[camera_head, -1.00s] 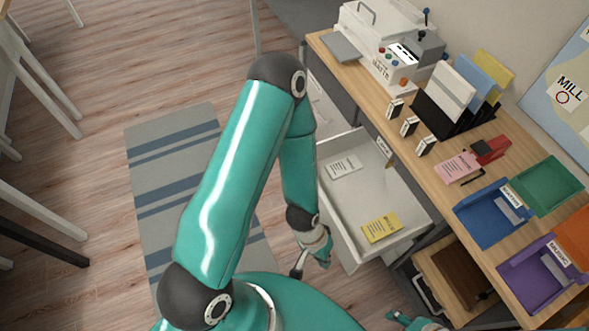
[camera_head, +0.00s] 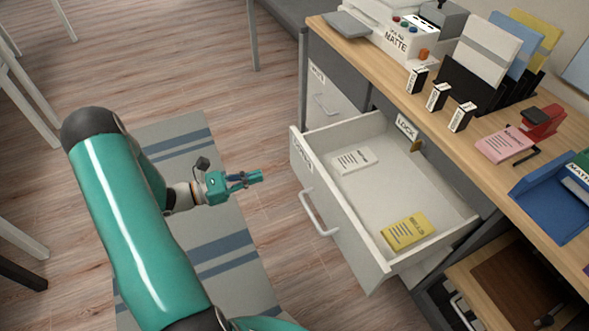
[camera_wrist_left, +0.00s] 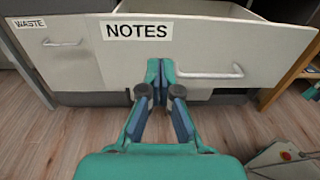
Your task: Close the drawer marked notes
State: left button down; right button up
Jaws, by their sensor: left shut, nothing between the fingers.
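The drawer marked notes (camera_head: 345,222) stands pulled out from the desk in the head view, with a white card (camera_head: 354,160) and a yellow card (camera_head: 407,232) inside. Its bar handle (camera_head: 318,212) is on the front panel. In the left wrist view the NOTES label (camera_wrist_left: 137,30) and the handle (camera_wrist_left: 208,73) show on the front. My left gripper (camera_head: 262,176) is shut and empty, in front of the drawer's front panel and apart from it in the head view. In the wrist view its fingertips (camera_wrist_left: 160,62) point at the panel, below the label and left of the handle. My right gripper is out of view.
A shut drawer marked waste (camera_wrist_left: 60,45) is beside it on the left. The desk top (camera_head: 455,150) above holds a printer, small boxes, file holders and trays. The striped rug (camera_head: 215,235) and floor in front are clear.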

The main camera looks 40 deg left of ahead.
pick_arm(q)
jog(key=a, duration=0.1)
send_near(305, 153)
jog(key=shift+t+y, duration=0.4)
jog(key=x, duration=0.3)
jog(key=d+x, duration=0.1)
jog(key=x, duration=0.2)
jog(key=shift+s+f+b, duration=0.1)
jog(key=shift+s+b, duration=0.15)
jog(key=shift+b, duration=0.1)
jog(key=shift+w+d+n, duration=0.25)
jog(key=shift+w+n, duration=0.05)
jog(key=shift+w, duration=0.45)
jog(key=shift+a, duration=0.2)
jog(key=shift+w+d, duration=0.1)
jog(key=shift+d, duration=0.05)
